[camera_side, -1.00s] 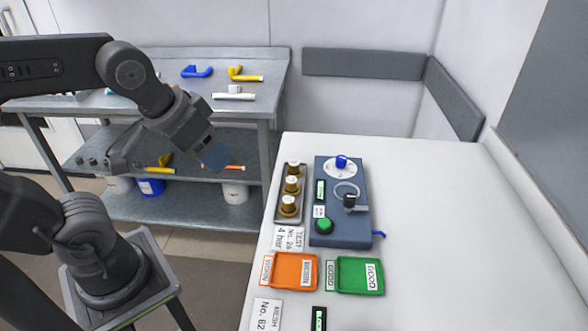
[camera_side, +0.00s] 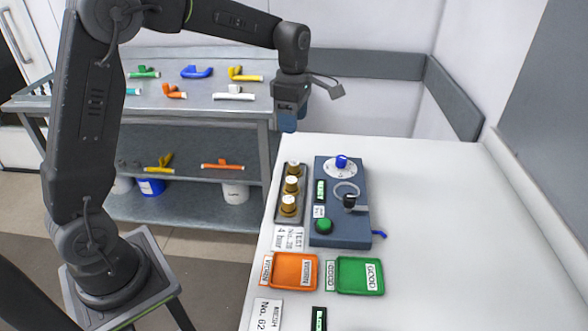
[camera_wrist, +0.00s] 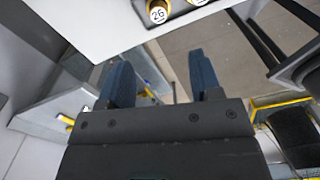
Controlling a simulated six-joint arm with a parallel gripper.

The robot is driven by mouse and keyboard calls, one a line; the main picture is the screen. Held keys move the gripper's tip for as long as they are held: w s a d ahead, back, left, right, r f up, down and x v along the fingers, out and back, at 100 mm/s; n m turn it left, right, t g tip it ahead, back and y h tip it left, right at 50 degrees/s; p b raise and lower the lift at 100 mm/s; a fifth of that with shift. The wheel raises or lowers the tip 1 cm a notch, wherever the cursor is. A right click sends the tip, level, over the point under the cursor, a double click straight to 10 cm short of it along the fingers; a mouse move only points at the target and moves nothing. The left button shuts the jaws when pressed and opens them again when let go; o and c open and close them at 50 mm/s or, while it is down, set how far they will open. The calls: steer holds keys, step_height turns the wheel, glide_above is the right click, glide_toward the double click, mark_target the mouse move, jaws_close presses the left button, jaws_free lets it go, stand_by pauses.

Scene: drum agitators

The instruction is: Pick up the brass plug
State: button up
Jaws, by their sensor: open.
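Three brass plugs with pale tops stand upright in a row in a narrow grey rack: a far one (camera_side: 293,169), a middle one (camera_side: 291,186) and a near one (camera_side: 288,205). I cannot tell which one the task means. My gripper (camera_side: 288,122) points down above the table's far left corner, beyond the rack and higher than it. In the wrist view my gripper (camera_wrist: 160,65) shows two dark blue fingers spread apart with nothing between them. A brass plug marked 26 (camera_wrist: 158,12) shows at the top edge of that view, clear of the fingers.
A blue-grey device (camera_side: 340,235) with a dial, a black clamp and a green button stands right of the rack. An orange tray (camera_side: 284,286) and a green tray (camera_side: 352,290) lie nearer. A steel workbench (camera_side: 190,115) stands behind. The table's right side is clear.

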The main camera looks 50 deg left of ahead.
glide_above(295, 163)
step_height(295, 163, down, 7)
steer(key=shift+s+a+f, duration=0.15)
steer(key=shift+f, duration=3.05)
steer(key=c, duration=1)
jaws_close()
steer(key=shift+w+r, duration=0.15)
steer(key=shift+w, duration=0.05)
